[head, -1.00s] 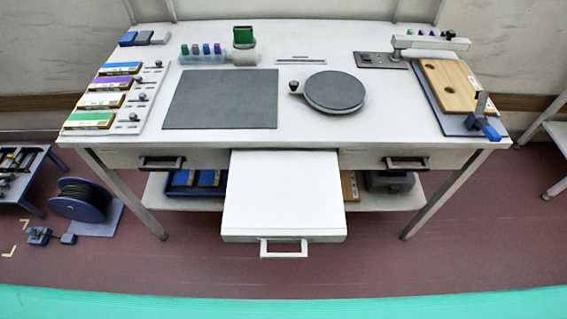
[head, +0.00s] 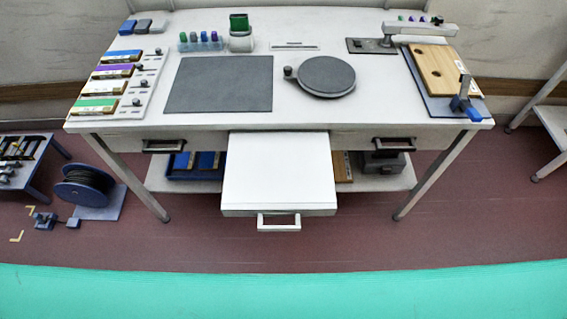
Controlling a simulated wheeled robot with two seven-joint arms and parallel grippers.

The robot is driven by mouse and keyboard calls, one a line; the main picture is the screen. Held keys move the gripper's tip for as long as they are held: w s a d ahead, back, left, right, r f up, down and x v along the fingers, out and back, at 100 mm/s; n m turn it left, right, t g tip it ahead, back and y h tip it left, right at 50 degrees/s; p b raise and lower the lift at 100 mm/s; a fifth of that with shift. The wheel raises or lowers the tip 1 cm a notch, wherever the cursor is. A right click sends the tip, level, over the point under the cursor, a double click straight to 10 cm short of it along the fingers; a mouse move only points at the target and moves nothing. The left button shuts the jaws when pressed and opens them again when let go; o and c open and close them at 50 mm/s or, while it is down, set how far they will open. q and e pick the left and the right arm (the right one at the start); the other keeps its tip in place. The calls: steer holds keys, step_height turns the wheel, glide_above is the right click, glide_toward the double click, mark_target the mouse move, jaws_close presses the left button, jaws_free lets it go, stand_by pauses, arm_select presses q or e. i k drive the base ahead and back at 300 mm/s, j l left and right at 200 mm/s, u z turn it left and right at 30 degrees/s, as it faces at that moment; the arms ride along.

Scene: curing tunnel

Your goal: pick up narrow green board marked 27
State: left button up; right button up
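A narrow board with a green top (head: 95,104) lies in the front slot of the white holder (head: 139,98) at the table's left end. Its front edge shows a pale label, too small for me to read a 27. Purple, blue and white-topped boards lie in the slots behind it. Another green piece (head: 239,22) stands upright in a pale cup (head: 240,42) at the back of the table; its marking cannot be read. Neither of my grippers is in view.
The white table (head: 285,118) holds a grey mat (head: 218,84), a round grey turntable (head: 326,76) and, at right, a wooden board (head: 440,72) with a blue clamp. A white drawer (head: 278,172) stands open at the front. A cable reel (head: 88,186) sits on the floor at left.

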mark_target(101, 106)
steer(key=u, duration=1.3)
steer(key=i+j+z, duration=0.1)
steer(key=z, duration=0.25)
steer(key=j+z, duration=0.15)
steer(key=z, duration=0.25)
steer(key=i+j+z, duration=0.15)
steer(key=j, duration=0.4)
steer(key=i+j+z, duration=0.2)
steer(key=j, duration=0.35)
steer(key=j+z, duration=0.15)
steer(key=j, duration=0.4)
steer(key=i+j+z, duration=0.15)
steer(key=j, duration=0.4)
steer(key=k, duration=0.05)
